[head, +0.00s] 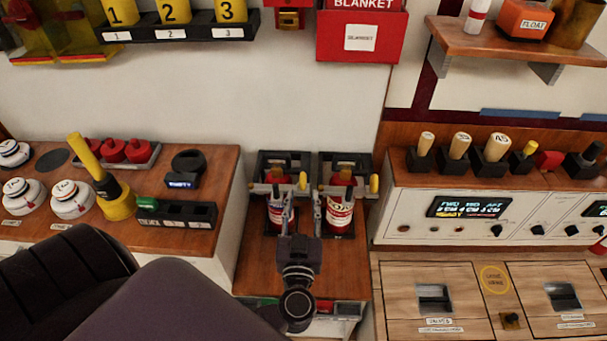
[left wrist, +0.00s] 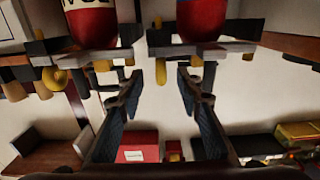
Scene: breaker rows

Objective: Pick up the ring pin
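Two small red extinguishers stand side by side in black racks, the left one (head: 281,213) and the right one (head: 340,213). A yellow ring pin (head: 304,181) hangs at the right side of the left one's top; another yellow ring (head: 374,184) hangs at the right one. My left gripper (head: 302,207) is open in front of the racks, just below the nearer ring. In the left wrist view, which looks upside down, that ring (left wrist: 161,71) lies between the spread fingertips (left wrist: 160,84), with clear gaps. Whether it is level in depth with them I cannot tell. My right gripper is not in view.
The left counter holds white round detectors (head: 71,199), a yellow-handled tool (head: 115,199) and a black slotted tray (head: 177,213). A control panel (head: 447,211) stands close at the right. A red blanket box (head: 361,38) hangs above. The wall between is bare.

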